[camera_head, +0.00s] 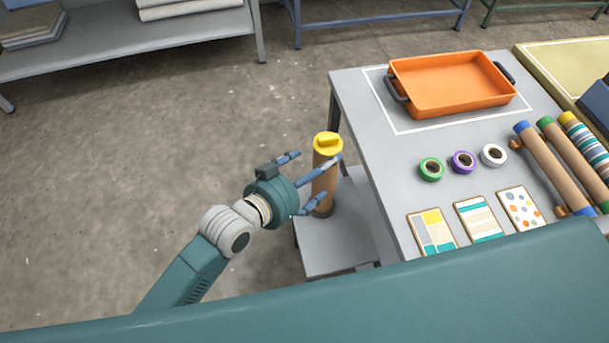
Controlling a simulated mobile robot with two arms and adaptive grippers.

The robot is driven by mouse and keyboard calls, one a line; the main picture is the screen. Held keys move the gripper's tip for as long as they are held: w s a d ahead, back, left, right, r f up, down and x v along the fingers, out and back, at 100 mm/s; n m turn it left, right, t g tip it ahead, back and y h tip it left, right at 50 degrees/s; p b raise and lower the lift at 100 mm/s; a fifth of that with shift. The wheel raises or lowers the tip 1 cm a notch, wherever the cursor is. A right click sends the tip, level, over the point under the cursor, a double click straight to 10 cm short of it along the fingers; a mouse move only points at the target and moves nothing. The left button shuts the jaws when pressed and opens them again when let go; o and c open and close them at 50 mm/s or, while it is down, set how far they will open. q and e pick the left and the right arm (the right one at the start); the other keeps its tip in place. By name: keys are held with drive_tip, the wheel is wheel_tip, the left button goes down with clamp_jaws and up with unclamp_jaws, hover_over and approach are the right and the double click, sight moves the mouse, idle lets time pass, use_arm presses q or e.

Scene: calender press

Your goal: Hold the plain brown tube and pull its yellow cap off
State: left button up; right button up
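The plain brown tube (324,182) stands upright on a low grey stand beside the table. Its yellow cap (327,142) is on the top end. My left gripper (316,178) is at the tube's left side, below the cap. Its fingers are spread apart; two cross in front of the tube and one points toward its upper left side. I cannot tell whether any finger touches the tube. The fingers hide part of the tube's middle. My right gripper is not in view.
The low grey stand (335,250) adjoins the grey table (352,92). On the table are an orange tray (450,84), green (431,169), purple (462,161) and white (493,155) tape rolls, pattern cards (478,219) and several capped tubes (550,165). Floor to the left is clear.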

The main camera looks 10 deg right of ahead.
use_arm(q)
drive_tip(key=v, duration=0.5)
drive_tip(key=shift+s+a+r, duration=0.15)
